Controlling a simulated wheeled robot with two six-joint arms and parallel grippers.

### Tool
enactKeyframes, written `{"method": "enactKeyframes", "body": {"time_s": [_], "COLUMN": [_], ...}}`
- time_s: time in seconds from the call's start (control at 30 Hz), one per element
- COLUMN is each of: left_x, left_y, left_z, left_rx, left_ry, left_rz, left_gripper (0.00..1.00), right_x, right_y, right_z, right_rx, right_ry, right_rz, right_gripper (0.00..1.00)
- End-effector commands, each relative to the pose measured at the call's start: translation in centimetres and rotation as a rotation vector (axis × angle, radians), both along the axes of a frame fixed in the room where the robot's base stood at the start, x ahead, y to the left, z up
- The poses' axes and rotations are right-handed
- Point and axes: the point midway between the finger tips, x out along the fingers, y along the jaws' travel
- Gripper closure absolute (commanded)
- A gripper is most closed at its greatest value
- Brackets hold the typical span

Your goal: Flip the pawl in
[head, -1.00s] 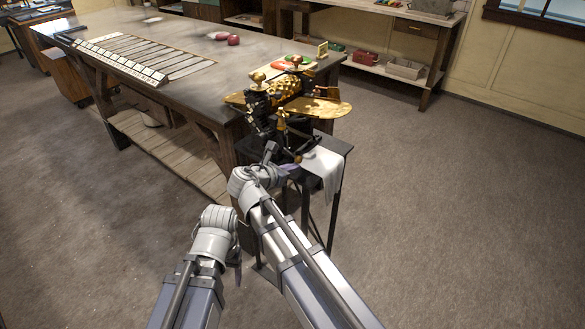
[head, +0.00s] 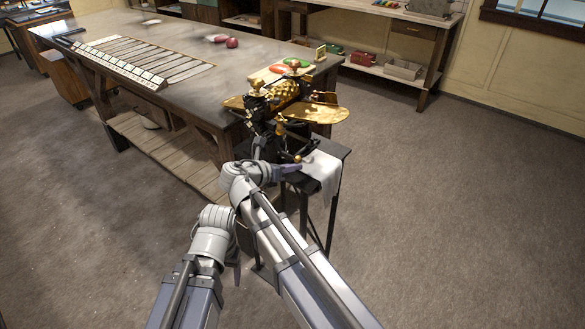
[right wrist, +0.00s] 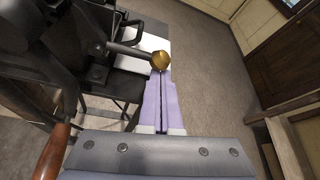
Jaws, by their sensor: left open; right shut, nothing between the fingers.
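The drop roller machine (head: 262,108), black with brass rollers, stands at the near corner of the workbench. A dark rod ending in a brass ball (right wrist: 160,60) juts from it in the right wrist view; the ball also shows low on the machine in the head view (head: 297,158). I cannot tell for sure whether this rod is the pawl. My right gripper (right wrist: 162,76) is shut and empty, its lilac fingertips right at the ball's underside; contact is unclear. My left gripper (head: 237,263) is low at the left, away from the machine, mostly hidden behind its wrist.
A small black stand (head: 340,150) with a white cloth (head: 322,172) is under and beside the machine. A wooden handle (right wrist: 52,150) shows lower left in the wrist view. Floor at right is clear.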

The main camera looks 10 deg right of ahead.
Motion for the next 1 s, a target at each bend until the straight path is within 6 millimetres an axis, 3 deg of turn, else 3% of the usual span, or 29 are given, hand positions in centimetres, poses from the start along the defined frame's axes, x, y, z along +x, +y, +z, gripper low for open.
{"method": "enactKeyframes", "body": {"time_s": [0.33,1.0], "left_x": [0.0,0.0], "left_y": [0.0,0.0], "left_z": [1.2,1.7], "left_rx": [0.0,0.0], "left_ry": [0.0,0.0], "left_rz": [0.0,0.0], "left_gripper": [0.34,0.34], "right_x": [0.2,0.2], "right_y": [0.1,0.1], "right_z": [2.0,2.5], "right_rx": [-0.141,-0.14], "right_ry": [0.185,0.178], "right_rz": [0.002,0.001], "right_gripper": [1.0,1.0]}}
